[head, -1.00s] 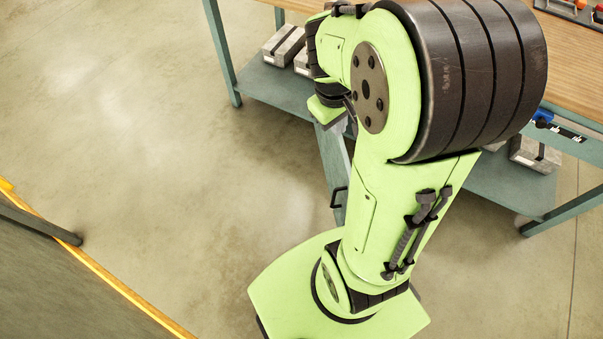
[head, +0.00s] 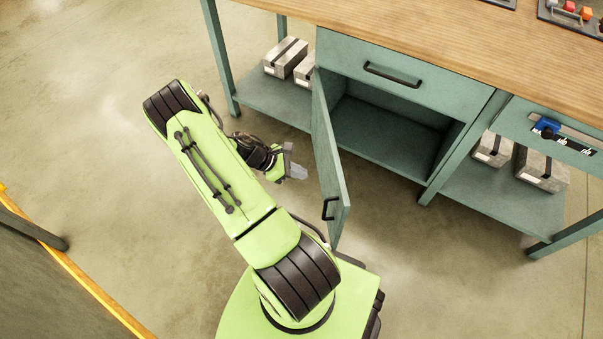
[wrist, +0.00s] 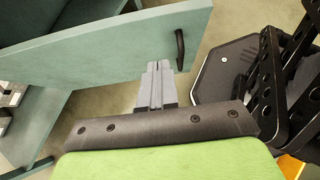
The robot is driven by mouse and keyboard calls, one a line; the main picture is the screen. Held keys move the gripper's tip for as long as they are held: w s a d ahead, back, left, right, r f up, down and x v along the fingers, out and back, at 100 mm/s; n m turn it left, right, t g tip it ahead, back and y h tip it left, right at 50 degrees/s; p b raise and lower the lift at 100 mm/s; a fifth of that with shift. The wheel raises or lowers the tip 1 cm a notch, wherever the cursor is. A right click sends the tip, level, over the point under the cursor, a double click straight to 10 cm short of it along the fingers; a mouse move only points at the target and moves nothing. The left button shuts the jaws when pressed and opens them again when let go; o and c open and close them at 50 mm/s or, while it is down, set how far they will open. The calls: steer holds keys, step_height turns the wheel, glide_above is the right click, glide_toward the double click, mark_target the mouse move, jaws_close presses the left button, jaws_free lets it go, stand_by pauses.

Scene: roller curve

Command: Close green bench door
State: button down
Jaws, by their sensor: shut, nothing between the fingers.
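The green bench door (head: 327,160) stands wide open in the head view, hinged at the left of the bench's cabinet opening and swung out toward me. Its black handle (head: 329,208) is near the free edge. My gripper (head: 297,171) is shut and empty, just left of the door's outer face, and I see a small gap between them. In the wrist view the door (wrist: 110,50) spans the upper left with its handle (wrist: 180,49) at its right end. My shut fingers (wrist: 157,82) point at the door near the handle; contact there cannot be told.
The green bench (head: 460,90) has a wooden top, a closed drawer (head: 400,75) above the open empty cabinet (head: 385,135), and side shelves with grey boxes (head: 285,57). Clear floor (head: 100,100) lies left. A dark panel with an orange edge (head: 60,270) stands lower left.

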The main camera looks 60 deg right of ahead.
mark_target(338, 182)
steer(key=b+x, duration=0.1)
steer(key=x, duration=0.2)
steer(key=s+r+b+x, duration=0.1)
steer(key=x, duration=0.3)
steer(key=d+b+x, duration=0.1)
steer(key=x, duration=0.2)
steer(key=shift+s+r, duration=0.25)
steer(key=shift+s, duration=0.15)
steer(key=shift+d, duration=0.1)
